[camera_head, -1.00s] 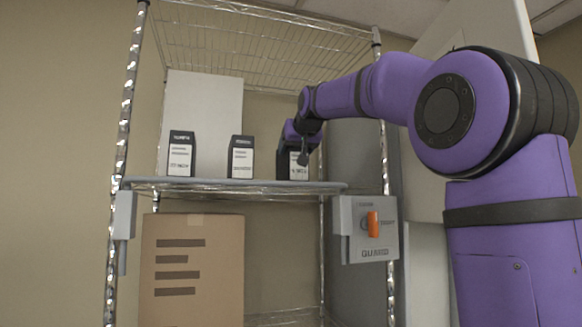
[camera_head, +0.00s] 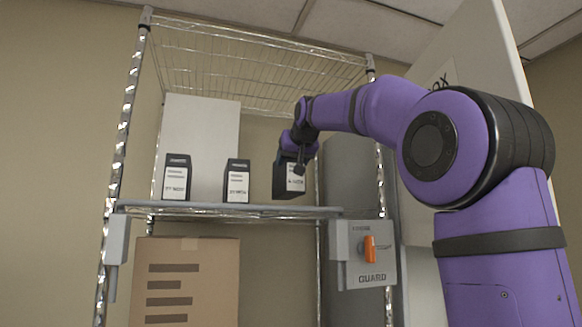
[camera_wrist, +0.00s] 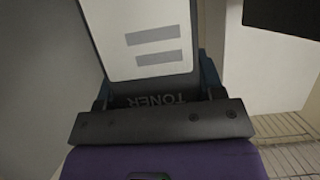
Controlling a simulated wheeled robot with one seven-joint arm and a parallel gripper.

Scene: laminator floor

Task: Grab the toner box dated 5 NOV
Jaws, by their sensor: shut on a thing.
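My gripper (camera_head: 300,160) is shut on the rightmost dark toner box (camera_head: 286,181) and holds it just above the wire shelf (camera_head: 325,212). In the wrist view this toner box (camera_wrist: 155,88) sits between the fingers, with the word TONER and part of a white label showing. Its date is partly covered and too small to read surely in the head view. Two more dark toner boxes with white labels stand upright on the shelf, one at the left (camera_head: 176,178) and one in the middle (camera_head: 237,181). Their dates end in NOV, but the day numbers are blurred.
A pale panel (camera_head: 205,125) stands behind the left boxes. A grey guard box with an orange switch (camera_head: 370,248) hangs at the shelf's right front. A cardboard carton (camera_head: 185,280) stands below. Chrome posts (camera_head: 125,120) frame the rack; a wire shelf is overhead.

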